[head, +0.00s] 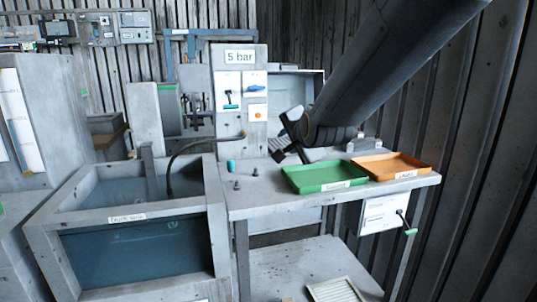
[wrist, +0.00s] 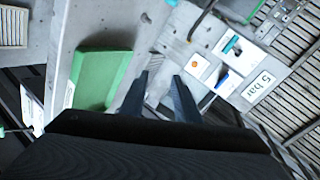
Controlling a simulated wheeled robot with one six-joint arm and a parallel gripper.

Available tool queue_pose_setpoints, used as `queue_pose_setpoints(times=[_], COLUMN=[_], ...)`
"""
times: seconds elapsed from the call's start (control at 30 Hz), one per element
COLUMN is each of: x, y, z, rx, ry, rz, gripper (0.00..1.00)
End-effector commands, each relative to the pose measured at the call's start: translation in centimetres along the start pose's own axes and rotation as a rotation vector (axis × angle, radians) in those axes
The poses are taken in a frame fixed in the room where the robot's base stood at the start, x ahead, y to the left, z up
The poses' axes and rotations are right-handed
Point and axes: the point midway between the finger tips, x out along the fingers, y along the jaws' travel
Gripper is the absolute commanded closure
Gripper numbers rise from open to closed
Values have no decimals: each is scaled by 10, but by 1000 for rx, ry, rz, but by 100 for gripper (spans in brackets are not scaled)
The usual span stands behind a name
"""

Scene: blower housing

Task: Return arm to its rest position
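My gripper (wrist: 160,88) shows in the wrist view with its two dark fingers apart and nothing visible between them. In the head view my arm reaches in from the upper right, and my gripper (head: 280,152) is partly hidden by the arm, above the workbench (head: 262,200). It is left of and above the green tray (head: 322,178). The panel (head: 240,98) marked "5 bar" stands behind it. The panel also shows at the right in the wrist view (wrist: 225,65).
An orange tray (head: 392,166) sits right of the green one. A small teal piece (head: 231,166) and dark pegs stand on the bench left of the trays. An open tank (head: 135,225) with a dark hose (head: 175,160) is at the left. Corrugated walls close the back and right.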

Motion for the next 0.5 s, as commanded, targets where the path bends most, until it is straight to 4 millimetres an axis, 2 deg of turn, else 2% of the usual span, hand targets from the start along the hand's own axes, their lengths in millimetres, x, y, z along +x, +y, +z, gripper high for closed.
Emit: queue_pose_setpoints(times=[0.17, 0.27, 0.3, 0.4, 0.5], x=[-30, -63, -78, -123, -169], y=[83, 143, 165, 216, 256], z=[4, 11, 15, 25, 36], rx=[-224, -383, -441, -578, -688], ry=[-95, -207, -265, -425, -594], rz=[239, 401, 460, 588, 679], gripper=[71, 71, 71, 71, 71])
